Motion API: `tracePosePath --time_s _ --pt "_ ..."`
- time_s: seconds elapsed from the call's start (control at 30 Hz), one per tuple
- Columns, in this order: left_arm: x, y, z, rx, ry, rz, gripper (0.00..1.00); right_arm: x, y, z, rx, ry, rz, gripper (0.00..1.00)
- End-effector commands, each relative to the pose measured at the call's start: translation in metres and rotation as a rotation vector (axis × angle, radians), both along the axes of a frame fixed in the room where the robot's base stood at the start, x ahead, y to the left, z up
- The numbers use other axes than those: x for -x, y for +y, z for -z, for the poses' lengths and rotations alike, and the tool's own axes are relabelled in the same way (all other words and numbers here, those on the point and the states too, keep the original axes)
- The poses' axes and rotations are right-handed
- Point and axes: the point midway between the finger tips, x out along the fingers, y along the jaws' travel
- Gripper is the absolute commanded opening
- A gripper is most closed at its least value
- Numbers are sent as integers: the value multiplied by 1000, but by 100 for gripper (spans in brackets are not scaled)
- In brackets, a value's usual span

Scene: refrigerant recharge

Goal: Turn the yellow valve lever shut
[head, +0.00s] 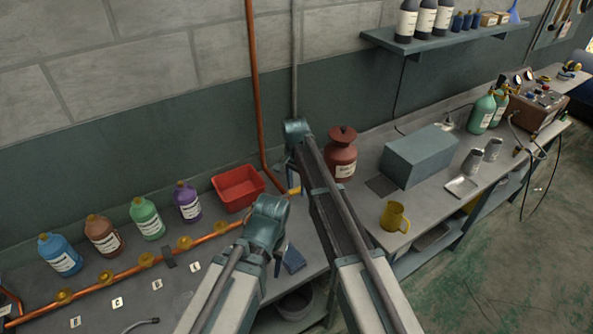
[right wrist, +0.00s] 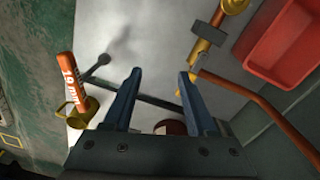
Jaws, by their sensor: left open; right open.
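The yellow valve lever (head: 294,191) shows as a small yellow piece beside the right arm in the head view, right of the red tray. In the right wrist view a yellow lever (right wrist: 198,62) extends from a brass fitting (right wrist: 208,33) on the copper pipe, beyond the right fingertip. My right gripper (right wrist: 159,74) is open with nothing between its blue fingers, apart from the lever. In the head view its fingers are mostly hidden behind its arm. My left gripper (head: 278,262) is lower, pointing down over the bench front, open; its fingers are small and partly hidden.
The red tray (head: 238,186) stands left of the lever. A copper pipe (head: 125,273) with several brass valves runs along the bench below coloured bottles. A dark red canister (head: 341,155) and yellow mug (head: 395,217) stand right. An orange "19 mm" tool (right wrist: 68,76) shows in the wrist view.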

Motion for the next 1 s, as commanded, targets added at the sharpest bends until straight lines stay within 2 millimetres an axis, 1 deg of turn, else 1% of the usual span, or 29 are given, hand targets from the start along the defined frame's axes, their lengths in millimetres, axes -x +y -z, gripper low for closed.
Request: tracePosePath --time_s 0.03,0.1,0.2,0.27,0.37,0.67,0.87,1.0 --pt "0 0 -23 0 0 -1 50 -34 1 -23 -6 -2 77 57" --pt "0 0 -34 1 0 -2 50 -57 1 -34 -11 -7 172 57" --pt "0 0 -43 1 0 -2 50 -79 -1 -43 -18 -10 268 57" --pt "0 0 -45 1 0 -2 50 -86 -2 -45 -21 -11 303 57" --pt "0 0 -46 1 0 -3 50 -90 -3 -46 -22 -12 331 57" --pt "0 0 -38 1 0 -2 50 -89 -3 -38 -23 -13 333 57" --pt "0 0 -21 0 0 2 50 -89 -3 -21 -22 -12 332 57" --pt "0 0 -3 -1 0 6 50 -89 -3 -3 -22 -12 331 57"
